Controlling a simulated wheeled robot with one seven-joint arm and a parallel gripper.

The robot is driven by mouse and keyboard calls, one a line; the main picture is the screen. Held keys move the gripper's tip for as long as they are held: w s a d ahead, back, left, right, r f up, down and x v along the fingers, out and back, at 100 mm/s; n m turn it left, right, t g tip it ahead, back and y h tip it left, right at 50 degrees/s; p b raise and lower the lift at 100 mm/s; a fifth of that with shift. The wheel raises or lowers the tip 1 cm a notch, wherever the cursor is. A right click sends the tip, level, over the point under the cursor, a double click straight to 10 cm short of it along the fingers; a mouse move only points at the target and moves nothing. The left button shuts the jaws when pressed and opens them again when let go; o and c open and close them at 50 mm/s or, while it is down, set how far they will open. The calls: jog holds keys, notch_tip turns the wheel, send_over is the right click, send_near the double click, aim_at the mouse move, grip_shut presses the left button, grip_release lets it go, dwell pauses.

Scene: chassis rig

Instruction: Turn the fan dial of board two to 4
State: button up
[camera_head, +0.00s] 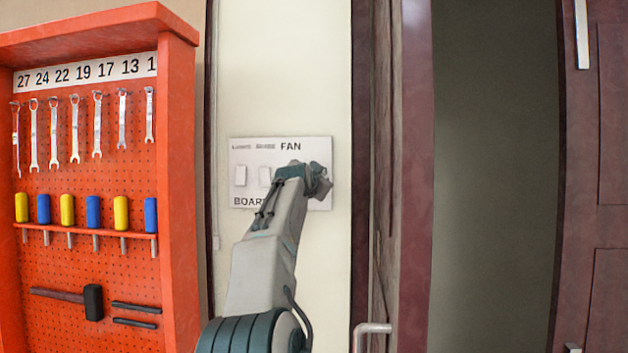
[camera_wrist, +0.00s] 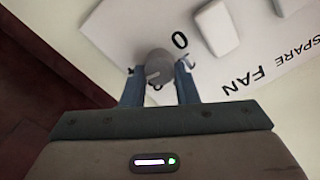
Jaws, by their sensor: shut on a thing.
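The white switch board (camera_head: 240,157) is on the wall in the head view, with FAN at its top right. Its lower lettering begins "BOAR"; the number is hidden behind my arm. The round grey fan dial (camera_wrist: 157,64) shows in the wrist view with a pale line on its face. A large 0 is printed beside it; other marks around it are partly hidden by the fingers. My gripper (camera_wrist: 158,82) is shut on the dial, one finger on each side. In the head view my gripper (camera_head: 320,182) covers the dial.
Two white rocker switches (camera_head: 240,175) are on the board's left part. An orange tool rack (camera_head: 178,200) with wrenches, screwdrivers and a hammer stands at left. A dark red door frame (camera_head: 414,180) and an opening are to the right.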

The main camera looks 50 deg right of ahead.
jog(key=o, duration=1)
jog(key=shift+f, duration=0.1)
jog(key=b+v, duration=0.8)
jog(key=v, duration=0.5)
jog(key=shift+s+a+b, duration=0.2)
jog(key=shift+a+b, duration=0.15)
jog(key=shift+b, duration=0.05)
